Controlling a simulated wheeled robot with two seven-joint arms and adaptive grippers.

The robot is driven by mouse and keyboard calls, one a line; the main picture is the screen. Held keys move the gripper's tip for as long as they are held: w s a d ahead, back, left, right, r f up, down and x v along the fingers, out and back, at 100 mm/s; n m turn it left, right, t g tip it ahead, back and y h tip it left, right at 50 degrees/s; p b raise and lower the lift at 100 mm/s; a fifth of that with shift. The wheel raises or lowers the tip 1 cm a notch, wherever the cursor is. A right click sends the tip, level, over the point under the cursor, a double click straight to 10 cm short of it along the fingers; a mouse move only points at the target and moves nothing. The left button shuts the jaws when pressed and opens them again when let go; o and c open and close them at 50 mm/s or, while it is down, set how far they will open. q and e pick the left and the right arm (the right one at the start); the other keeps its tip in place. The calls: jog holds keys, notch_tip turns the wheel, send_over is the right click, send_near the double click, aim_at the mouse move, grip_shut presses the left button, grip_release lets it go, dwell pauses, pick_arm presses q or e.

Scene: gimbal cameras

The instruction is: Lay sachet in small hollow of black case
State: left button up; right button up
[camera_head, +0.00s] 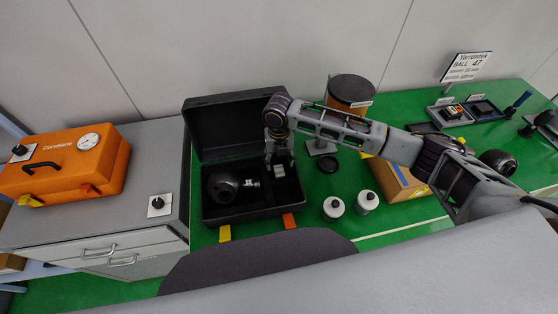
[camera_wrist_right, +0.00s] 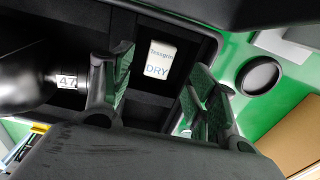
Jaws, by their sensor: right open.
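The black case (camera_head: 220,134) stands open on the green bench, lid raised at the back. The sachet (camera_wrist_right: 160,59) is small and white with "DRY" printed on it. It lies inside the case, in a dark recess on the right side; I cannot tell if it rests flat on the floor. In the head view the sachet (camera_head: 279,171) shows just below my right gripper (camera_head: 280,157). In the wrist view the right gripper (camera_wrist_right: 158,95) is open, its green-padded fingers either side of the sachet, with nothing held. My left gripper is not in view.
A black round object (camera_head: 222,187) with a "47" label fills the case's left part. Two white jars (camera_head: 350,204) stand right of the case. An orange case (camera_head: 70,165) sits on the grey cabinet at left. A black-topped cylinder (camera_head: 352,90) stands behind my arm.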

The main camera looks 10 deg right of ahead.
notch_tip(320, 180, up, 11)
dwell(0.5)
jog(key=shift+f, duration=0.1)
jog(key=shift+s, duration=0.1)
dwell(0.9)
